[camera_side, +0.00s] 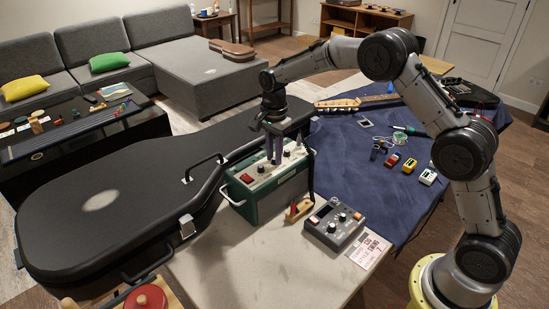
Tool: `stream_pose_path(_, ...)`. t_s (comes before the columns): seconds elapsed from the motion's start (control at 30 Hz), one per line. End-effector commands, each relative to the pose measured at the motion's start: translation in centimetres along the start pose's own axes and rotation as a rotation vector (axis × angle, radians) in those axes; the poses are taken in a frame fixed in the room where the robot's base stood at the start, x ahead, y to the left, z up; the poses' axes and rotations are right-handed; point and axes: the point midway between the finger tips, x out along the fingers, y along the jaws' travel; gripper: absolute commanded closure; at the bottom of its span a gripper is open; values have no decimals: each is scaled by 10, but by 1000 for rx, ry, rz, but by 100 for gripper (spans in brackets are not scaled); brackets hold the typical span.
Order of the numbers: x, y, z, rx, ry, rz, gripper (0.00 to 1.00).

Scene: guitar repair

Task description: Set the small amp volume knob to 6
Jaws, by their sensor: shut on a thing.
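The small amp (283,195) is a green box with a pale top panel, standing on the table next to the black guitar case. Its top panel carries a red switch (246,178) and small dark knobs. My gripper (274,161) points straight down over the middle of the panel, with its fingers close together at a knob. The fingers hide the knob that they hold. The knob's pointer and the numbers around it are too small to read.
The black guitar case (100,203) lies along the amp's left. A grey pedal (334,224) and a printed card (369,250) lie to its right. A blue cloth (345,165) holds a guitar neck (358,101) and several small pedals. The pale tabletop in front is mostly clear.

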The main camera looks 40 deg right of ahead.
Motion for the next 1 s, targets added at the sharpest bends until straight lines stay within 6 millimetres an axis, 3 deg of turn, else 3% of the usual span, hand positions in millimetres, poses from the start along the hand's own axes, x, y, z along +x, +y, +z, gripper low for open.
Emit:
stream_pose_path(0.43, 1, 0, 0, 552, 0, 2, 100)
stream_pose_path(0.8, 1, 0, 0, 648, 0, 2, 100)
stream_pose_path(0.83, 1, 0, 0, 647, 0, 2, 71)
stream_pose_path(0.87, 1, 0, 0, 647, 0, 2, 66)
stream_pose_path(1.0, 1, 0, 0, 646, 0, 1, 66)
